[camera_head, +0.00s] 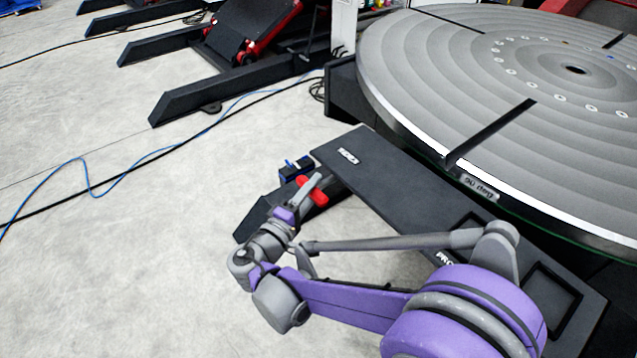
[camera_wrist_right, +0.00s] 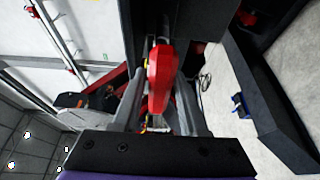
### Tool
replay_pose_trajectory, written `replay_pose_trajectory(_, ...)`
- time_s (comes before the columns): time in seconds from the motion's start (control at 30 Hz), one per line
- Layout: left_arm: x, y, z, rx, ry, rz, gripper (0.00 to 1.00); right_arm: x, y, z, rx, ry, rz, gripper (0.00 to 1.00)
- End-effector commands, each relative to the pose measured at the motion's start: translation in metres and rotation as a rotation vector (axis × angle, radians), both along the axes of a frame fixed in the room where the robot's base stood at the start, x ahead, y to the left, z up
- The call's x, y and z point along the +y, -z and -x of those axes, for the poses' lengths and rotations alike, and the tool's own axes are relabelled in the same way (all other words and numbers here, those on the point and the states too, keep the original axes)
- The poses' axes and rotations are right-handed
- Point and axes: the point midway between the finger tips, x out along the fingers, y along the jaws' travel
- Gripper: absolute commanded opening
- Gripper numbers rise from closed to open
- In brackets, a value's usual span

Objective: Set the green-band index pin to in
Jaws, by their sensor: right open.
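My right gripper (camera_head: 309,183) is at the left end of the dark base of the round table, low beside its leg. A red handle (camera_head: 316,191) shows right at its fingertips. In the right wrist view the red handle (camera_wrist_right: 161,76) stands between the two grey fingers of the right gripper (camera_wrist_right: 160,98), which are open on either side of it. I cannot tell whether they touch it. No green band shows clearly, so I cannot tell whether this handle belongs to the green-band index pin. My left gripper is not in view.
The large grey round table (camera_head: 440,85) fills the upper right, above a dark base plate (camera_head: 385,185). A small blue-and-black block (camera_head: 294,170) is just beyond the gripper. Blue and black cables (camera_head: 90,185) cross the pale floor at left, otherwise largely clear.

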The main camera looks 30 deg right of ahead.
Motion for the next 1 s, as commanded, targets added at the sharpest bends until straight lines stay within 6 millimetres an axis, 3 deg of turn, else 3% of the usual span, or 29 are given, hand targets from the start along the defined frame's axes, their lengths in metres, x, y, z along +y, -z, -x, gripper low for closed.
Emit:
replay_pose_trajectory(0.2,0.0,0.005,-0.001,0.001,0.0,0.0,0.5,-0.022,0.0,-0.011,0.0,0.001,0.0,0.42)
replay_pose_trajectory(0.53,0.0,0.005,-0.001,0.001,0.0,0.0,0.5,-0.025,0.0,-0.013,0.0,-0.001,-0.001,0.42)
replay_pose_trajectory(0.57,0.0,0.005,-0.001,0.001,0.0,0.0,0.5,-0.025,0.0,-0.013,0.0,-0.001,-0.001,0.41)
replay_pose_trajectory(0.8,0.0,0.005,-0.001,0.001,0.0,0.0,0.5,-0.025,0.0,-0.013,0.0,-0.001,-0.001,0.0)
replay_pose_trajectory(1.0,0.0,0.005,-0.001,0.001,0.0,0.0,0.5,-0.025,0.0,-0.013,0.0,-0.001,-0.001,0.0)
